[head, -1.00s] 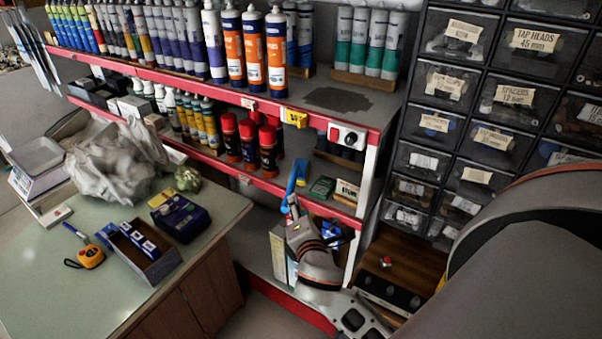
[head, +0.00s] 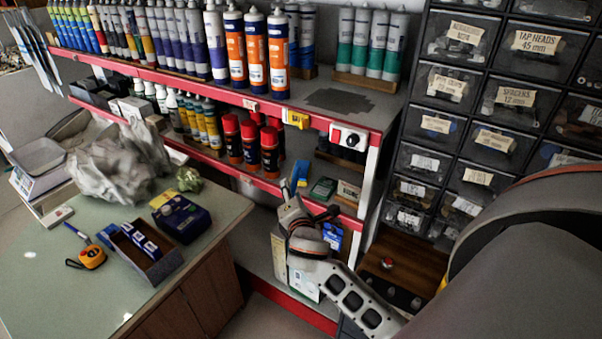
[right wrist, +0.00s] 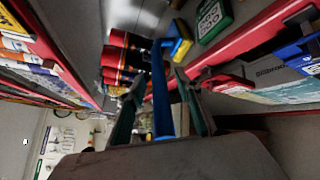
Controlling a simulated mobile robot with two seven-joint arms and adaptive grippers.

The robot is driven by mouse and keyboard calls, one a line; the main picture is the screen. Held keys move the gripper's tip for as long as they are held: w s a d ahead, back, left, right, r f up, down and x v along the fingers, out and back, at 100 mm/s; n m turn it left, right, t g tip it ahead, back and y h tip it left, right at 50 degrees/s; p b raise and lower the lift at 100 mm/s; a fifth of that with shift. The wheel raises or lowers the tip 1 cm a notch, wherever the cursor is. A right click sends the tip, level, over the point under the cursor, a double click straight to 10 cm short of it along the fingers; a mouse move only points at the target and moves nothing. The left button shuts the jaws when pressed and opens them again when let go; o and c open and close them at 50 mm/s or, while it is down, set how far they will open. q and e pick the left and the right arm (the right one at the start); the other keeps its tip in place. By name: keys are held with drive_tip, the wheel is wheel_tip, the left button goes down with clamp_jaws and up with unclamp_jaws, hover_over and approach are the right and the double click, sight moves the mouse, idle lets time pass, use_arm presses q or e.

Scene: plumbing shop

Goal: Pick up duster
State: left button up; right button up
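A long blue handle-like piece (right wrist: 160,90), which appears to be the duster, runs between the two fingers of my right gripper (right wrist: 158,80) in the right wrist view. Gaps show on both sides of it, so the fingers are open around it and not visibly pressing on it. Its far end is hard to make out. In the head view my right gripper (head: 286,190) is at the front of the lower shelf, and hides most of that blue piece. My left gripper is not in view.
A blue-and-yellow item (head: 301,175) and a green box (head: 323,189) lie close by on the red-edged shelf (head: 343,222). Red-capped cans (head: 270,150) stand to the left. Dark drawers (head: 435,125) rise at the right. A workbench (head: 60,285) holds a tape measure (head: 92,257).

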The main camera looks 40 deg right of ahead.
drive_tip(key=c, duration=0.7)
clamp_jaws()
